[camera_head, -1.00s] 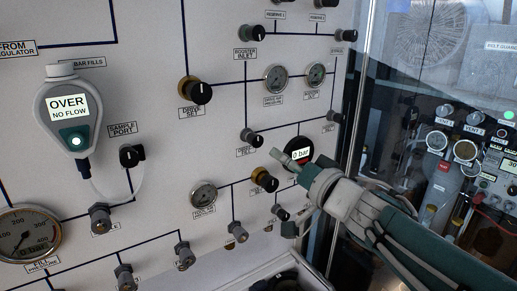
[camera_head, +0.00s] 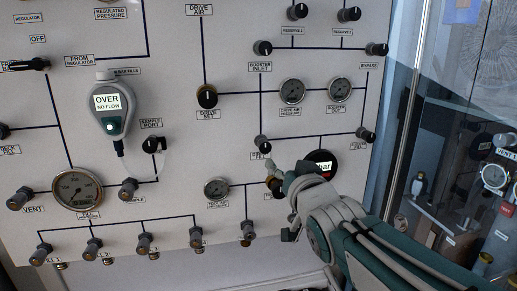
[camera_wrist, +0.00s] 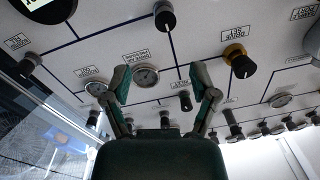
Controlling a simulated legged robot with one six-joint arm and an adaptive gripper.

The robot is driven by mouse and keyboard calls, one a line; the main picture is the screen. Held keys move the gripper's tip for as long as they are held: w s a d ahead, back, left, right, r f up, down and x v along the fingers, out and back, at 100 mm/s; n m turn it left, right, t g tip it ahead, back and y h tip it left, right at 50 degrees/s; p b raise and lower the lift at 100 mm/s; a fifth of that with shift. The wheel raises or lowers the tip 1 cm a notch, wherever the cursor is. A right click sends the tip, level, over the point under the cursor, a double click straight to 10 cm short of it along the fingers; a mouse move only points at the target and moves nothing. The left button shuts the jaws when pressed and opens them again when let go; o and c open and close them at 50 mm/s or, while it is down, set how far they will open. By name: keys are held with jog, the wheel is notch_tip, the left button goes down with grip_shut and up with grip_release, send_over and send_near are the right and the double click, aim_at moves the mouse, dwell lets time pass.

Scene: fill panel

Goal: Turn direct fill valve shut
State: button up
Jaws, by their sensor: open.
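A small grey-black knob (camera_head: 263,142) has a label under it that seems to end in "FILL". Its wording is too blurred for me to be sure it is the direct fill valve. In the wrist view this knob (camera_wrist: 165,17) is at the top, above the gap between the fingers. My gripper (camera_head: 277,174) is just below and right of it in the head view, partly hiding a brass-ringed knob. In the wrist view my gripper (camera_wrist: 162,82) has its two fingers spread, with nothing between them. I see no contact with the knob.
A round digital gauge (camera_head: 322,164) is partly behind my gripper. The drive set knob (camera_head: 207,96) and drive air gauge (camera_head: 291,91) are higher up. Another small knob (camera_head: 362,133) is at the right. A grey-green handset (camera_head: 112,105) hangs left. Glass stands right of the panel.

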aim_at(266, 147)
jog(key=x, duration=0.9)
jog(key=shift+w+a, duration=0.25)
jog(key=shift+w, duration=0.1)
jog(key=shift+w+a, duration=0.15)
jog(key=shift+w, duration=0.15)
jog(key=shift+w+a+f, duration=0.1)
jog(key=shift+w+a, duration=0.15)
jog(key=shift+a, duration=0.4)
jog(key=shift+d, duration=0.3)
grip_shut()
